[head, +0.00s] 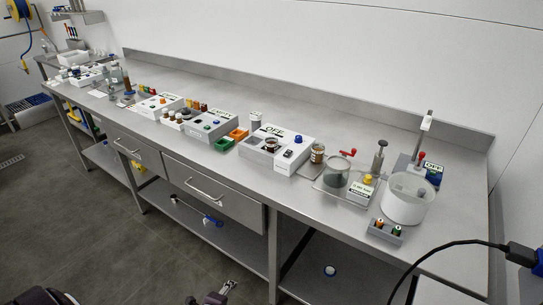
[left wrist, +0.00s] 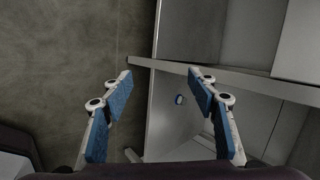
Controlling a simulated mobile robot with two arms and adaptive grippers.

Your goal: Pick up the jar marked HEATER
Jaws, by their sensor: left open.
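I cannot read the word HEATER on any jar in the head view. A small jar with brown contents and a pale label (head: 317,153) stands on the bench right of the white OFF box. A small grey jar with a dark-marked label (head: 255,120) stands behind that box's left end. My left gripper (head: 229,286) shows at the bottom of the head view, low in front of the bench and well away from both jars. In the left wrist view its blue-padded fingers (left wrist: 160,82) are spread apart with nothing between them. My right gripper is not seen.
A drawer (head: 215,193) and lower shelf are below.

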